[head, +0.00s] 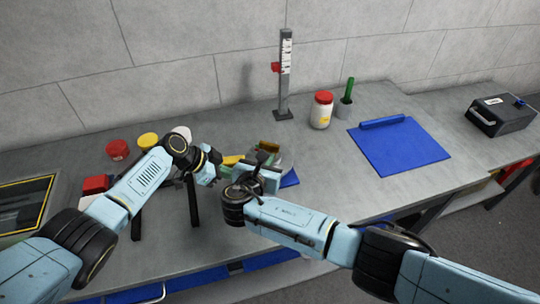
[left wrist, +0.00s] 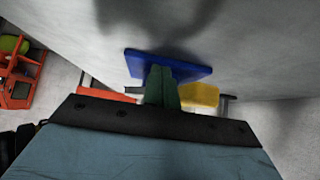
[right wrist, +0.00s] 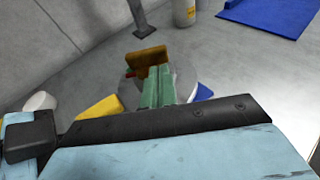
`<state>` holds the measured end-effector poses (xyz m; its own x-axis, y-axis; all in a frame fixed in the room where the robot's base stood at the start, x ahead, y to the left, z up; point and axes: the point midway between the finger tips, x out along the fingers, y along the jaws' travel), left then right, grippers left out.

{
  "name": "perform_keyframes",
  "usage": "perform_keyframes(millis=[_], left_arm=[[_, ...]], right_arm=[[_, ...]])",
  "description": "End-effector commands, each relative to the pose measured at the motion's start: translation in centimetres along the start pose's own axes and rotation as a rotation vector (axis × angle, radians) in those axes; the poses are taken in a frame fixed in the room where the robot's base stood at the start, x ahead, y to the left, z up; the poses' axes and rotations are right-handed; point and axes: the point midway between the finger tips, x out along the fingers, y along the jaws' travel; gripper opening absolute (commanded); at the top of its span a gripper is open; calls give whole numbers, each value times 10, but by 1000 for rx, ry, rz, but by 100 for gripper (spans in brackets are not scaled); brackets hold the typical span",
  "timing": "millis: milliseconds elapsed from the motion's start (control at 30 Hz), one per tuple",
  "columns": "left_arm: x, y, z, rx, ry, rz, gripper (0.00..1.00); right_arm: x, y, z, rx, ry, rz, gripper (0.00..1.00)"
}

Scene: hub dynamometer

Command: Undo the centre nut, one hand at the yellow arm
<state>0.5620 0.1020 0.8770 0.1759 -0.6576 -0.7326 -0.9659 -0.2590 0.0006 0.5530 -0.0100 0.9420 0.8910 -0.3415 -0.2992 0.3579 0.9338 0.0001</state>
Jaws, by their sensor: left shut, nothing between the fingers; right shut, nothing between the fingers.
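The yellow arm (head: 232,159) shows in the head view between my two grippers. It also shows as a yellow piece in the right wrist view (right wrist: 100,112). In that view a round grey disc (right wrist: 184,84) and a brown-yellow block (right wrist: 146,66) lie behind the fingertips. I cannot make out the centre nut. My right gripper (right wrist: 155,88) is shut and empty in front of the disc; whether it touches is unclear. My left gripper (left wrist: 160,87) is shut and empty, pointing toward a blue plate (left wrist: 168,66) with a yellow block (left wrist: 200,97) beside it.
A red-capped jar (head: 321,110), a scale post (head: 285,80) and a green-handled item in a cup (head: 346,98) stand behind. A blue mat (head: 399,146) lies right. Red (head: 117,150) and yellow (head: 148,141) lids lie left. The front right bench (head: 350,195) is clear.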

Motion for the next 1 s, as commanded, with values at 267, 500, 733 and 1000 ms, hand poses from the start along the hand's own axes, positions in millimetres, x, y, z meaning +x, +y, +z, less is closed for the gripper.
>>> perform_keyframes(millis=[267,500,733,1000], left_arm=[[0,0,0,0,0,0,0],[0,0,0,0,0,0,0],[0,0,0,0,0,0,0],[0,0,0,0,0,0,0]], right_arm=[[16,0,5,0,1,0,0],[16,0,5,0,1,0,0],[17,-1,4,-6,2,17,0],[18,-3,4,-20,3,63,0]])
